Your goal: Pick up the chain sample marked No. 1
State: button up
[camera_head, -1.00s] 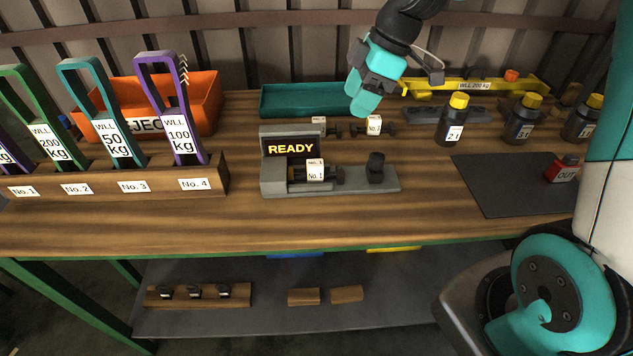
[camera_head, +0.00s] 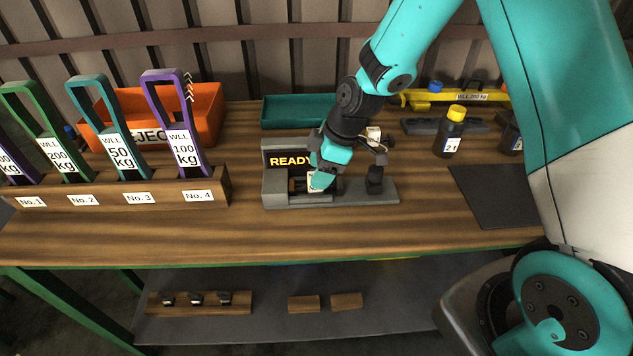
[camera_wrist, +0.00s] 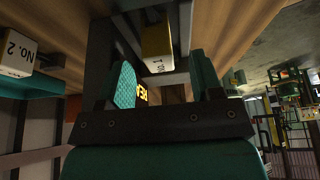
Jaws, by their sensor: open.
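The chain sample No. 1 has a white block tag (camera_head: 313,182) and sits in the grey tester with the READY display (camera_head: 289,160). My gripper (camera_head: 322,184) is over the tester, pointing down at the sample and partly covering it and the display. In the wrist view the No. 1 tag (camera_wrist: 158,50) appears upside down, between and just beyond my two teal fingertips (camera_wrist: 160,78). The fingers are apart, with a gap between them. I cannot tell whether either finger touches the sample.
A tag marked No. 2 (camera_wrist: 18,52) is off to the side in the wrist view. A dark post (camera_head: 375,181) stands on the tester's right end. A wooden rack (camera_head: 110,192) with tall links, an orange bin (camera_head: 205,105) and a dark bottle (camera_head: 448,137) stand around.

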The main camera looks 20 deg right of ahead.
jog(key=shift+a+f, duration=0.15)
jog(key=shift+f, duration=0.15)
grip_shut()
jog(key=shift+r, duration=0.1)
